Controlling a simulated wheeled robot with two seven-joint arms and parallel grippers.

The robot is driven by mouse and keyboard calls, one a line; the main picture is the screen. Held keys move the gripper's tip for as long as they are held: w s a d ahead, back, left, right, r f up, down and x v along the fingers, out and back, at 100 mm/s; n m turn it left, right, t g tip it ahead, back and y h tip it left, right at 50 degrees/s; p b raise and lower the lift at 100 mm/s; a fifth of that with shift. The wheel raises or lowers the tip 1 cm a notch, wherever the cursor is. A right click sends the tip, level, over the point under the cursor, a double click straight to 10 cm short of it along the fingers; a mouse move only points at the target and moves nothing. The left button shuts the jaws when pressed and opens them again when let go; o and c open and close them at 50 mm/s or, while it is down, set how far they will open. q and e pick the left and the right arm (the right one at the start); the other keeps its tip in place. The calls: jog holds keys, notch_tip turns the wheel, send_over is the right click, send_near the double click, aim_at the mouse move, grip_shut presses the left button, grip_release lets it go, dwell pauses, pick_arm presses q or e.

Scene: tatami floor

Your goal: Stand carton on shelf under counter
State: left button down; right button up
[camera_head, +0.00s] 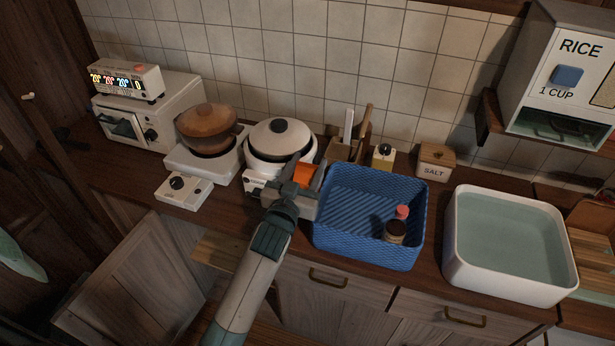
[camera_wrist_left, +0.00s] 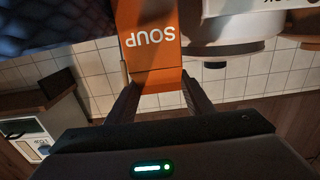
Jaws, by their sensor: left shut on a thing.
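An orange carton (camera_head: 304,174), marked SOUP in the left wrist view (camera_wrist_left: 150,45), is held between the fingers of my left gripper (camera_head: 298,184). My left gripper is shut on it, above the counter between the rice cooker and the blue basket. The gripper and arm hide part of the carton in the head view. Below the counter (camera_head: 200,219), a cabinet door (camera_head: 135,285) stands open at the left. A pale wooden board, perhaps the shelf (camera_head: 218,250), shows in the opening, partly hidden by my left arm. My right gripper is not in view.
The white rice cooker (camera_head: 279,142) stands left of the carton. The blue basket (camera_head: 368,250), with a red-capped bottle (camera_head: 397,229) in it, stands right. A white water basin (camera_head: 510,280) is farther right. A stove with a brown pot (camera_head: 207,128) stands at the left.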

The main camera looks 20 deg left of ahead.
pick_arm(q)
notch_tip(320, 180, up, 14)
jog(key=b, duration=0.2)
jog(key=shift+f, duration=0.15)
dwell(0.5)
